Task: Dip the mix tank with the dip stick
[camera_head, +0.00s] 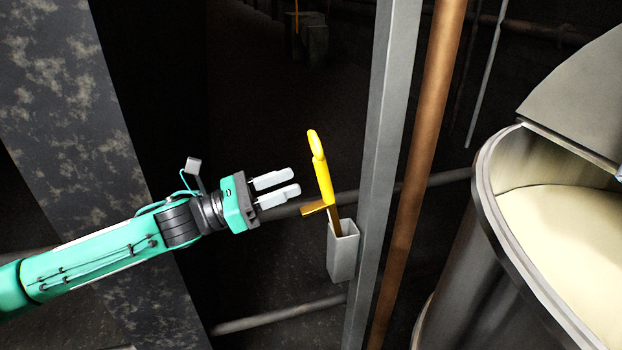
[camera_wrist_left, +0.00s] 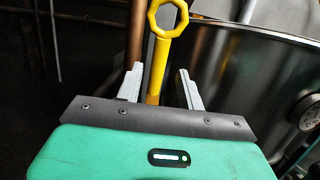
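The yellow dip stick (camera_head: 323,175) stands upright, slightly tilted, in a grey square holder (camera_head: 343,254) on a grey post. It has a ring at its top and a crosspiece lower down. My left gripper (camera_head: 298,182) is open, its fingers pointing at the stick's shaft from the left, just short of it in the head view. In the left wrist view the stick (camera_wrist_left: 158,70) shows between the two open fingers (camera_wrist_left: 160,85). The mix tank (camera_head: 487,190) stands at the right with its lid partly raised and pale cream liquid (camera_head: 570,235) inside. My right gripper is not in view.
The grey post (camera_head: 384,130) and a copper pipe (camera_head: 425,150) run upright between the holder and the tank. A mottled column (camera_head: 75,110) stands behind my left arm. A round gauge (camera_wrist_left: 306,112) is on the tank's side in the left wrist view.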

